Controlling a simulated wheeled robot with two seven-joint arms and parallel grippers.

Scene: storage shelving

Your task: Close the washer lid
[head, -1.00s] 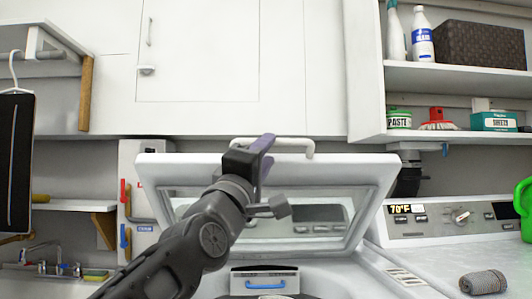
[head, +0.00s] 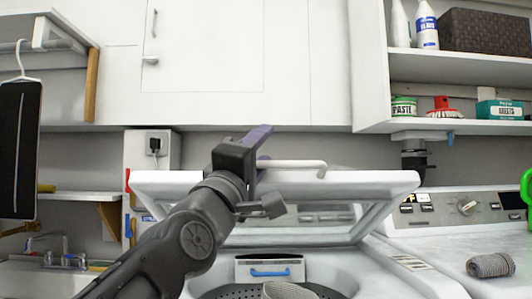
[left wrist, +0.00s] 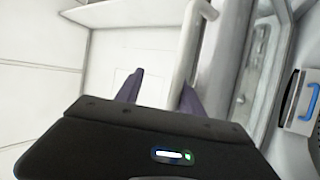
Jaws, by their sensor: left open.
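The white washer lid (head: 390,182) stands partly open, tilted over the washer tub (head: 330,272), with a window in its middle. A white bar handle (head: 295,164) runs along its top edge. My left gripper (head: 264,146) is open at the lid's top edge, at the left end of the handle. In the left wrist view, its two purple fingers (left wrist: 160,92) point away, and the handle (left wrist: 188,45) lies by the right finger. I cannot tell whether they touch. The lid (left wrist: 228,60) is to the right there. My right gripper is not in view.
A blue-handled drawer (head: 270,268) shows inside the washer opening, with a light cloth (head: 288,291) below it. A control panel (head: 465,207) and a rolled grey towel (head: 490,265) are on the right. Shelves with bottles hang above. A hanger with a black item (head: 18,150) is at left.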

